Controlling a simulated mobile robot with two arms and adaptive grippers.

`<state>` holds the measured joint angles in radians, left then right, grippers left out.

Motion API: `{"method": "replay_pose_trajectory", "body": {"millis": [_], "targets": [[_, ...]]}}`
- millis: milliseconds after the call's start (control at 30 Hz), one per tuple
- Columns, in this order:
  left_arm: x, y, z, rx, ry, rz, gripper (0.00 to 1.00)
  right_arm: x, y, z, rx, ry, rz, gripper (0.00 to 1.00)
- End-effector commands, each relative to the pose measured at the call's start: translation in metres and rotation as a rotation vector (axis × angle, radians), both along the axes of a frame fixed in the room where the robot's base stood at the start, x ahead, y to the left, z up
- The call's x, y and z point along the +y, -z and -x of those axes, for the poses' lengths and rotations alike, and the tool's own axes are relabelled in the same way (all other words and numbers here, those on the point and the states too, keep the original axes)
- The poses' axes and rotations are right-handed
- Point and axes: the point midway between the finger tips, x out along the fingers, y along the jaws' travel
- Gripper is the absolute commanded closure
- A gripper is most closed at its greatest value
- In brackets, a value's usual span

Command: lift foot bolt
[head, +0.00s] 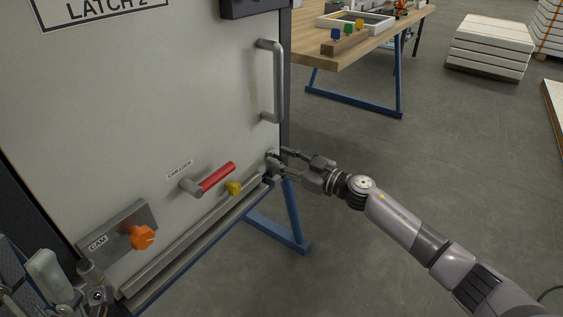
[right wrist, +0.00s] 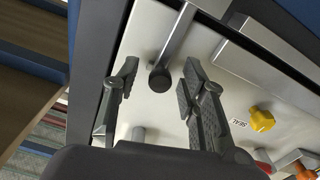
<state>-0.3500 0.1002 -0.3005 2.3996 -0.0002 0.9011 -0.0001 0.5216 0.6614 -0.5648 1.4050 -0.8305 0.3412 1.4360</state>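The foot bolt appears to be the grey rod with a dark round knob (right wrist: 160,80) in the right wrist view, at the lower right corner of the pale door panel (head: 150,100). My right gripper (head: 277,159) is at that corner in the head view. In the right wrist view its two fingers are spread on either side of the knob (right wrist: 160,76), with gaps showing on both sides. In the head view the bolt is mostly hidden by the fingers. Parts of my left arm seem to show at the lower left, but its fingers cannot be made out.
The panel carries a vertical handle (head: 277,82), a red cam lock lever (head: 216,178), a yellow knob (head: 234,188) and an orange cam knob (head: 142,237). A grey rail (head: 190,243) runs along its bottom. A wooden workbench (head: 310,48) stands behind.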

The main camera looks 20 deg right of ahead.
Motion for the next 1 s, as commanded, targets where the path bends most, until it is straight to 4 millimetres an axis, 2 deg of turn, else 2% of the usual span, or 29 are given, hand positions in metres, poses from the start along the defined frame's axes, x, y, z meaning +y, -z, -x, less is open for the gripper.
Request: {"method": "replay_pose_trajectory", "body": {"millis": [367,900,1000], "targets": [[-0.0002,0.0017,-0.0002,0.002,0.0,-0.001,0.6,0.0036,-0.0003,-0.0047,0.0,0.0,0.0,0.61],[0.0,0.0018,-0.0003,0.002,0.0,-0.001,0.6,0.0033,-0.0002,-0.0044,0.0,0.0,0.0,0.97],[0.0,0.0018,-0.0003,0.002,0.0,-0.001,0.6,0.0033,-0.0002,-0.0044,-0.001,0.0,0.001,1.0]]}}
